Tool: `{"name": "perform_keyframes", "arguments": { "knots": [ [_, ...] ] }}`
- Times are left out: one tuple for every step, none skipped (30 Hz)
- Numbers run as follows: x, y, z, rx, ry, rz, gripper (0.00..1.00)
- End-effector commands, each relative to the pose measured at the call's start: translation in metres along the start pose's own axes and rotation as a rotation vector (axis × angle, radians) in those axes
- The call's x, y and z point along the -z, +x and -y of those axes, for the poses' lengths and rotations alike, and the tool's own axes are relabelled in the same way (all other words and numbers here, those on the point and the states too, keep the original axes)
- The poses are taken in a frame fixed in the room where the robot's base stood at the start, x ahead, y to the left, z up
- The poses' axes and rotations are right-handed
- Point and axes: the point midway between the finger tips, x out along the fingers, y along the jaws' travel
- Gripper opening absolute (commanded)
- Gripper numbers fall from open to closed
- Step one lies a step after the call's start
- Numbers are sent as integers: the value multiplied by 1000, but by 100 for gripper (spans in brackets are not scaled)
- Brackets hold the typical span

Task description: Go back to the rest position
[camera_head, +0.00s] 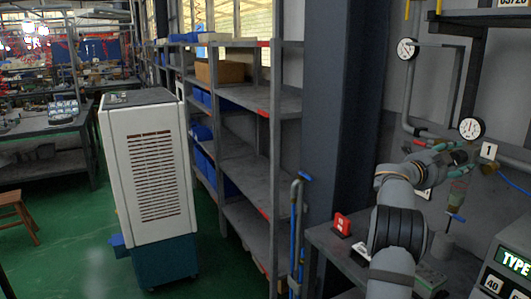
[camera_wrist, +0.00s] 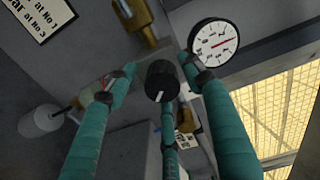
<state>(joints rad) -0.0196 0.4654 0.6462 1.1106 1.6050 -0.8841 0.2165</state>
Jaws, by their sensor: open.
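My gripper (camera_head: 459,158) is at the right of the head view, close to the wall piping and just below a round white gauge (camera_head: 471,128). In the wrist view its teal fingers (camera_wrist: 158,76) are spread open. A black round knob with a white mark (camera_wrist: 161,80) shows between the fingers. The fingers do not appear closed on it; whether any finger touches it I cannot tell. A gauge with a red needle (camera_wrist: 214,42) is beside the right finger, and a brass fitting (camera_wrist: 138,20) is above the knob.
A grey bench (camera_head: 325,236) carries a red block (camera_head: 342,224) left of my arm. A box with a "TYPE" display (camera_head: 508,262) stands at the lower right. A dark column (camera_head: 342,110), shelves (camera_head: 245,150) and a white cabinet (camera_head: 150,170) stand further left.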

Motion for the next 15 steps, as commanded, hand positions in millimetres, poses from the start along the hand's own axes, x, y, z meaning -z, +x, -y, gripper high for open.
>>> {"name": "perform_keyframes", "arguments": {
  "knots": [
    [1, -1, 6, 0, -90, 2, 51],
    [1, -1, 6, 0, -149, 2, 51],
    [2, 0, 7, 0, -231, 1, 51],
    [2, 0, 7, -1, -291, 1, 51],
    [2, -1, 7, 0, -355, 1, 51],
    [2, 0, 8, -1, -441, 2, 51],
    [2, 0, 8, -1, -506, 1, 51],
    [3, 0, 9, -1, -574, 1, 51],
    [3, 0, 9, -2, -662, 2, 51],
    [3, 0, 10, -1, -722, 2, 51],
    [2, 0, 9, -1, -779, 2, 51],
    [2, 0, 9, -1, -849, 2, 51],
    [2, 0, 9, -1, -896, 3, 51],
    [2, 0, 9, 0, -944, 2, 51],
    [2, -1, 9, -1, -1000, 3, 51]
  ]
}}
